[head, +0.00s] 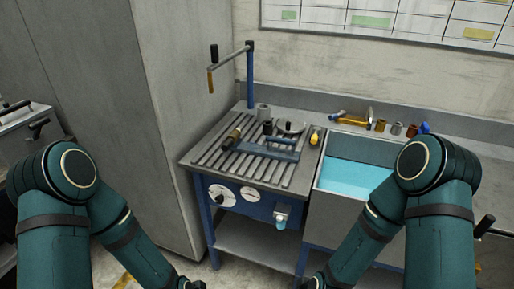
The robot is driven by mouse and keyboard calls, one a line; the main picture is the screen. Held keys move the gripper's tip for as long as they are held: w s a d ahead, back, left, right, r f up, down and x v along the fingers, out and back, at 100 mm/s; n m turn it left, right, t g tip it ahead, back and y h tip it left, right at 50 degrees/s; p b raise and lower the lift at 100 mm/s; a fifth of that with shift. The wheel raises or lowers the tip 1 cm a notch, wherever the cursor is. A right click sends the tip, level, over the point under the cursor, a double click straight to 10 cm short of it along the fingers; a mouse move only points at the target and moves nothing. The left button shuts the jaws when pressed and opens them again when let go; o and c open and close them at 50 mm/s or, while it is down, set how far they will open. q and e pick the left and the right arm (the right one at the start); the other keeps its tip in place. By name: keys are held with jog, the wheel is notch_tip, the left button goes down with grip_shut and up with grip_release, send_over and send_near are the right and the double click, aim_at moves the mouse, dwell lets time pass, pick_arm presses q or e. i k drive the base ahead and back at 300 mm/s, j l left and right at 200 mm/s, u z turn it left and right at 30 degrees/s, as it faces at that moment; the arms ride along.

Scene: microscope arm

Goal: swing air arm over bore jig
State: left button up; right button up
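The air arm (232,58) is a grey bar on top of a blue upright post (250,78) at the back left corner of a slatted bench. It points left and toward me. What may be the bore jig (268,152), a low blue-grey fixture, sits mid-bench; I cannot be sure which part is the jig. Dark ends of my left gripper (193,285) and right gripper (313,284) show at the bottom edge, mostly cut off, well short of the bench.
A tall grey cabinet (175,100) stands close on the left.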

aim_at(249, 47)
jog(key=i+j+z, duration=0.1)
jog(key=i+j, duration=0.3)
jog(key=i+j+z, duration=0.15)
jog(key=i+j, duration=0.25)
jog(key=j, duration=0.15)
